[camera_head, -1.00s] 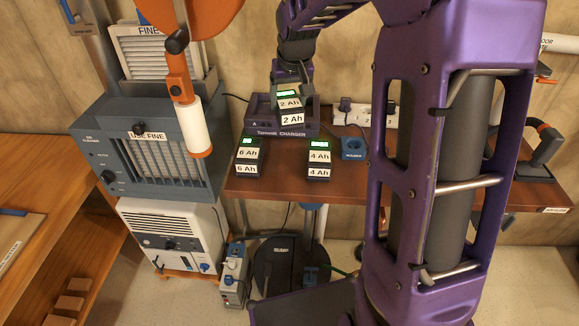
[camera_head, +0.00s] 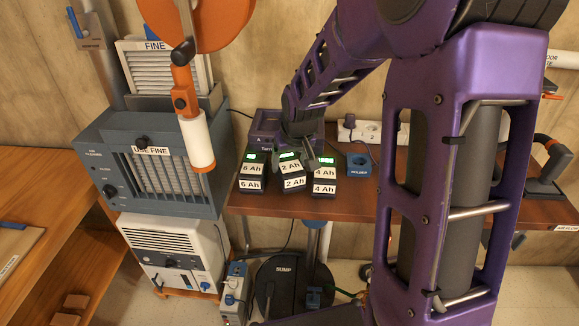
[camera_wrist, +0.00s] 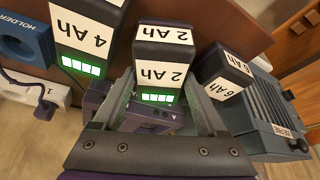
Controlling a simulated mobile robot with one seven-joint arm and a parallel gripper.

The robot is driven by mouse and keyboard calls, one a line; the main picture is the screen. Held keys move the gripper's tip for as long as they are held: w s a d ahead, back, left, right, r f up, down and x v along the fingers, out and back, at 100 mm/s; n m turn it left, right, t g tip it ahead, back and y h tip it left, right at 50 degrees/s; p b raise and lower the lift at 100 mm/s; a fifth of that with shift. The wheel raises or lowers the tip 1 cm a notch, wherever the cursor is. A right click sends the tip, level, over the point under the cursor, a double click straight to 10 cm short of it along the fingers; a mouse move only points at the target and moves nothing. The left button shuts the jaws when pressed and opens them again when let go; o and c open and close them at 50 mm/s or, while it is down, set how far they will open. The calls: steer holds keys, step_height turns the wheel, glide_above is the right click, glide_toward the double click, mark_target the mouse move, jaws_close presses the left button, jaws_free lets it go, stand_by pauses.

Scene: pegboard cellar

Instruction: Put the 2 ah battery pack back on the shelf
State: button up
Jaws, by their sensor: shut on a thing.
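The 2 Ah battery pack (camera_head: 292,182) is a dark block with white labels and a green display. My gripper (camera_wrist: 160,98) is shut on it, with one finger on each side in the wrist view. In the head view the pack is between the 6 Ah pack (camera_head: 250,184) on the left and the 4 Ah pack (camera_head: 324,188) on the right, roughly level with them. It is at the brown shelf (camera_head: 370,204); I cannot tell whether its underside touches the board. The charger (camera_head: 266,128) is behind, partly hidden by my arm.
A blue holder (camera_head: 358,164) and a white power strip (camera_head: 366,132) are right of the packs. A blue air cleaner (camera_head: 150,165) stands close on the left. The gaps beside the held pack are narrow.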

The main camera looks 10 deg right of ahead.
steer(key=shift+f, duration=0.45)
steer(key=shift+f, duration=0.2)
steer(key=o, duration=1.3)
steer(key=shift+r, duration=0.25)
steer(key=p+v, duration=0.2)
steer(key=v, duration=1)
